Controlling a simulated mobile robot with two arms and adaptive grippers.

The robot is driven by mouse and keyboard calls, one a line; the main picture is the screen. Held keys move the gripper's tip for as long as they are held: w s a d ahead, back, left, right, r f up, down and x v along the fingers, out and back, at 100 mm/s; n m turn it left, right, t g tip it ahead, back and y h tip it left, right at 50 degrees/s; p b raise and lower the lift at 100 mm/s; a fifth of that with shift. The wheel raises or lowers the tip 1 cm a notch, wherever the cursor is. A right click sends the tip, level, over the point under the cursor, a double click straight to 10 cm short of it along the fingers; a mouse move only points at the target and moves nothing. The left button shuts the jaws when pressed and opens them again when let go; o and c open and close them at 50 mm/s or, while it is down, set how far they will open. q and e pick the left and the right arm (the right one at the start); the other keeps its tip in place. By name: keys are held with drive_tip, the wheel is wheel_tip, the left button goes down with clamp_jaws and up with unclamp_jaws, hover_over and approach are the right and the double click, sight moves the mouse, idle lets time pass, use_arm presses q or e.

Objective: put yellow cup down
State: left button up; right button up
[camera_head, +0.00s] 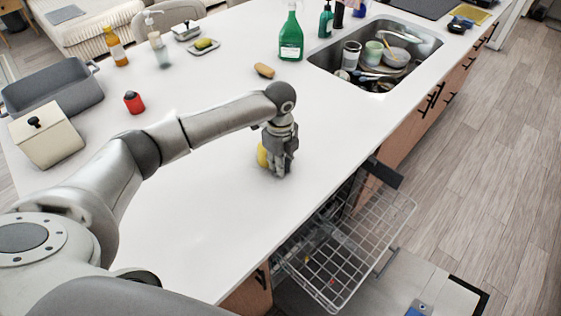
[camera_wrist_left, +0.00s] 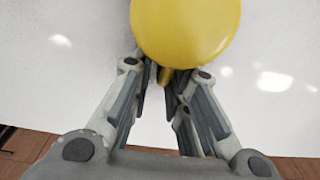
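The yellow cup (camera_head: 262,156) is at the white countertop, left of my left gripper (camera_head: 277,168) and partly hidden behind it. In the left wrist view the cup (camera_wrist_left: 187,28) is a smooth rounded yellow shape, cut off by the top edge. Its narrow handle points down between the fingertips of my left gripper (camera_wrist_left: 164,80), which are close together on it. The gripper points down. Whether the cup touches the counter is hard to tell. My right gripper is not in view.
A sink (camera_head: 409,43) with dishes is at the back right. A wire dishwasher rack (camera_head: 350,245) is pulled out below the counter edge. A sponge (camera_head: 264,70), green bottle (camera_head: 291,38), red item (camera_head: 133,102) and grey basin (camera_head: 50,92) stand around. Counter near the gripper is clear.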

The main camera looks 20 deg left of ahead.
use_arm(q)
drive_tip(key=shift+o, duration=0.5)
drive_tip(key=shift+r, duration=0.2)
wheel_tip(320, 180, up, 12)
drive_tip(key=b, duration=0.2)
drive_tip(key=shift+b, duration=0.35)
